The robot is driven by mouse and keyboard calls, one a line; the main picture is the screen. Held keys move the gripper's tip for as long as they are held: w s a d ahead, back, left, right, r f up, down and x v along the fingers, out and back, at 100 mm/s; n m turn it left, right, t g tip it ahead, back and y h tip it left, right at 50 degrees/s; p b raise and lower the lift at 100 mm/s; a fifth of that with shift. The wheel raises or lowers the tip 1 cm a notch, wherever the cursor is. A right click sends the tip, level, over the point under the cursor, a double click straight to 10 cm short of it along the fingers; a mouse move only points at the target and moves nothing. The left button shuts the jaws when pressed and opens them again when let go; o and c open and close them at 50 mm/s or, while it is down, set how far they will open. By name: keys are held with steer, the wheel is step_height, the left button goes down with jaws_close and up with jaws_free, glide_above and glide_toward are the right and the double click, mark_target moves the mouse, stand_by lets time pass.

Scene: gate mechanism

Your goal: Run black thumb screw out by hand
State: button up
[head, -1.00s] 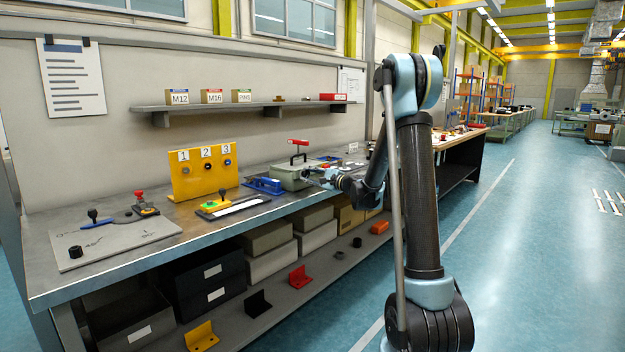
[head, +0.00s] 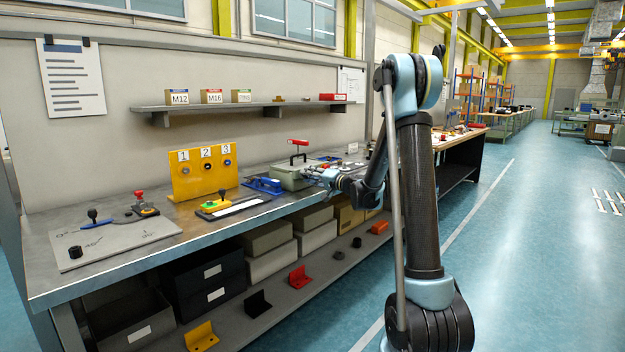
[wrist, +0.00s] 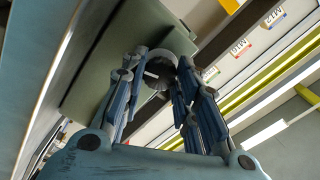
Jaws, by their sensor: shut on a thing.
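A grey-green box (head: 290,178) stands on the workbench, and its side also fills the upper left of the wrist view (wrist: 115,50). A dark round thumb screw (wrist: 160,70) with a paler ring sits against the box's side, between my fingers. My gripper (wrist: 164,80) is shut on the thumb screw, with fingers on both sides of it. In the head view my gripper (head: 318,177) is small, at the box's right side. The thumb screw is too small and covered to make out there. How far it stands out from the box cannot be told.
A red-topped handle (head: 298,143) rises from the box. A blue fixture (head: 263,185) lies to its left, with a yellow numbered panel (head: 204,172) beyond. A shelf (head: 240,105) with small boxes hangs on the wall behind.

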steer(key=n, duration=0.6)
steer(key=shift+a+f+n, duration=0.1)
steer(key=shift+n, duration=0.2)
steer(key=n, duration=0.6)
steer(key=shift+n, duration=0.3)
stand_by(0.4)
steer(key=o, duration=1.1)
